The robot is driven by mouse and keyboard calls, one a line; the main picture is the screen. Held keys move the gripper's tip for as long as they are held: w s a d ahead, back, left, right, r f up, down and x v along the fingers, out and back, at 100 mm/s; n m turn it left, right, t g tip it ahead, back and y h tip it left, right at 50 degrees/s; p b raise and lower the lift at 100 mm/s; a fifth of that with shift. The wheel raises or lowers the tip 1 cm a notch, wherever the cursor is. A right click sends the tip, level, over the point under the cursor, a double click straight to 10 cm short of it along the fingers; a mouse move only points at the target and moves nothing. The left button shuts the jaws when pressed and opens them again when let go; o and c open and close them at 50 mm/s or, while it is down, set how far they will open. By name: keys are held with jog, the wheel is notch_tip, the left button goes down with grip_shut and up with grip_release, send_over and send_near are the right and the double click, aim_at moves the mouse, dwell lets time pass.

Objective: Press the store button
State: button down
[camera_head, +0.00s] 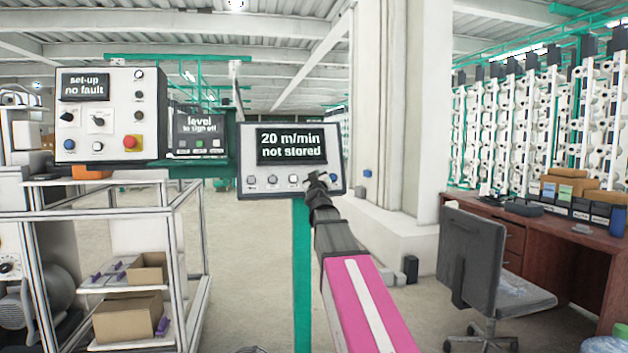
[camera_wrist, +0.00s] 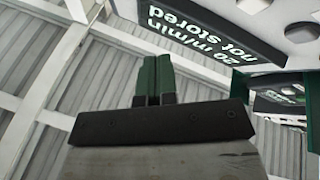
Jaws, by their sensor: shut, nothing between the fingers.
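A white control panel (camera_head: 243,153) on a green post carries a dark display (camera_head: 290,146) reading "20 m/min not stored".
A second panel (camera_head: 150,110) reading "set-up no fault" stands at left above a white frame cart (camera_head: 180,215) with cardboard boxes. A smaller "level" display (camera_head: 199,124) lies between. A pillar (camera_head: 400,120), office chair (camera_head: 470,260) and desk (camera_head: 560,240) stand at right.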

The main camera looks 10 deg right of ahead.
jog(key=shift+s+d+r+m+h, duration=0.15)
jog(key=shift+d+r+h, duration=0.1)
jog(key=shift+r, duration=0.25)
jog(key=shift+d+r+m+h, duration=0.15)
jog(key=shift+r+h, duration=0.1)
jog(key=shift+r, duration=0.25)
jog(key=w+f, duration=0.3)
jog(key=w, duration=0.5)
jog(key=shift+w, duration=0.15)
jog(key=shift+w+f, duration=0.1)
jog(key=shift+w, duration=0.1)
dwell(1.5)
jog(key=shift+w+f, duration=0.1)
jog(key=shift+w, duration=0.1)
jog(key=shift+w+f, duration=0.15)
jog(key=shift+w, duration=0.3)
dwell(0.9)
jog(key=shift+s, duration=0.2)
jog(key=shift+s+r, duration=0.3)
jog(key=shift+s, duration=0.35)
